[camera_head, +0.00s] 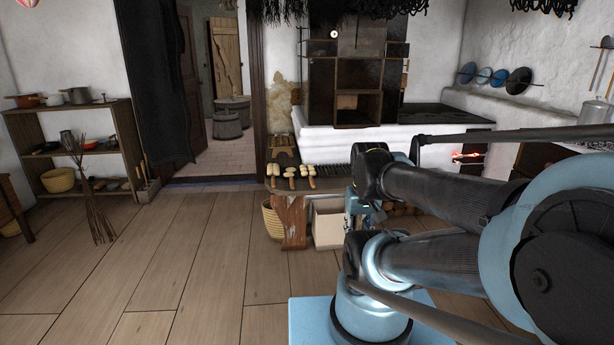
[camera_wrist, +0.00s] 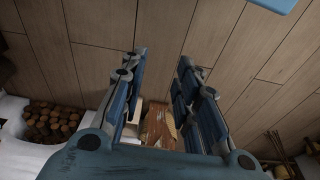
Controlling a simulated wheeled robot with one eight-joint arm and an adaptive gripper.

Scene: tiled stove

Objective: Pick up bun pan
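I cannot make out for certain which thing is the bun pan. Several lidded or pan-like vessels are too small to tell apart, among them dark-and-blue round pans (camera_head: 484,76) hung along the right wall and pots (camera_head: 78,96) on the left shelf. My gripper (camera_wrist: 162,57) is open in the wrist view, with two blue-grey fingers apart and nothing held between them. It points down over the wooden floor. In the head view the gripper is mostly hidden behind my own arm.
A bench (camera_head: 325,185) holding several pale wooden clog-like items stands before the white tiled stove (camera_head: 330,141). A basket (camera_head: 271,222), a brown board (camera_head: 293,224) and a light box (camera_head: 328,226) are below it. A wooden shelf (camera_head: 63,116) stands left.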

